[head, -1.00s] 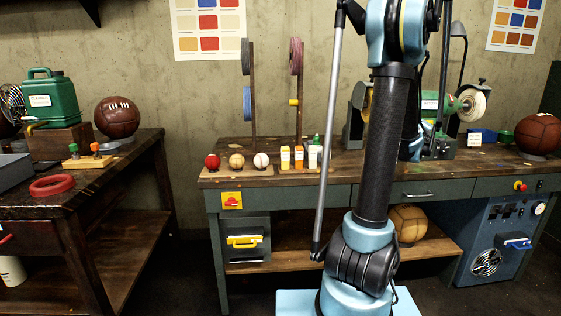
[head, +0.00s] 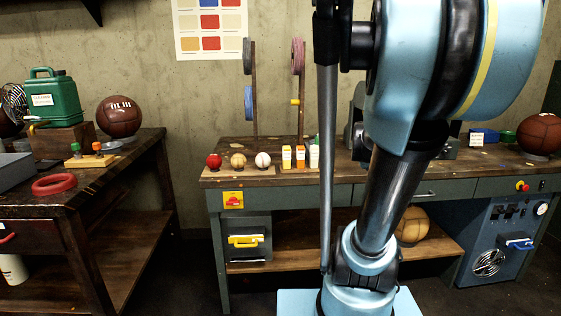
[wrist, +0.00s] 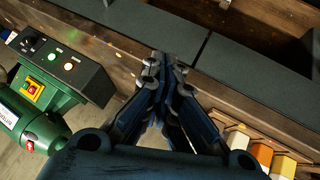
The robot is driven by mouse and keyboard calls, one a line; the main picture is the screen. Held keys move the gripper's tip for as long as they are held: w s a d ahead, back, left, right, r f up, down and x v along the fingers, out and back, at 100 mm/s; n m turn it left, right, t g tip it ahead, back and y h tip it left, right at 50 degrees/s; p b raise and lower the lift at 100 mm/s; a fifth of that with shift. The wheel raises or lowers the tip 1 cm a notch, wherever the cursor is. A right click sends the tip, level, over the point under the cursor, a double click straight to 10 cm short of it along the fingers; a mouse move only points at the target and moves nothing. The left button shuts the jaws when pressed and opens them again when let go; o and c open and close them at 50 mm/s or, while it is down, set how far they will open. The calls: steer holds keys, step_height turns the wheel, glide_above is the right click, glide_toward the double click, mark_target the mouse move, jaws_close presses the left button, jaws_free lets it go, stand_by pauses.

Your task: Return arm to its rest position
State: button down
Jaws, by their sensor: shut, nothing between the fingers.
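My gripper (wrist: 165,65) shows in the wrist view with its two fingers together at the tips. It is shut and empty, above the front edge of the wooden workbench (wrist: 110,25). In the head view my arm stands large in front of the workbench (head: 290,175) and is bent toward the camera at the top. My gripper is not visible in the head view.
A green machine (wrist: 30,125) with buttons is at the left of the wrist view. Small bottles (wrist: 260,155) are at its lower right. In the head view, three small balls (head: 238,161) and a brown ball (head: 539,134) sit on the bench. A side table (head: 140,150) stands left, with clear floor between.

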steer(key=s+a+f+g+y, duration=0.2)
steer(key=s+a+f, duration=0.3)
steer(key=s, duration=0.5)
steer(key=s+a+f+g+y, duration=0.2)
steer(key=s+a+f, duration=0.3)
steer(key=s+a, duration=0.4)
steer(key=shift+s+f+g, duration=0.25)
steer(key=shift+s+g, duration=0.45)
steer(key=shift+s, duration=0.2)
steer(key=shift+w+f, duration=0.2)
steer(key=shift+w, duration=0.3)
steer(key=shift+s, duration=0.15)
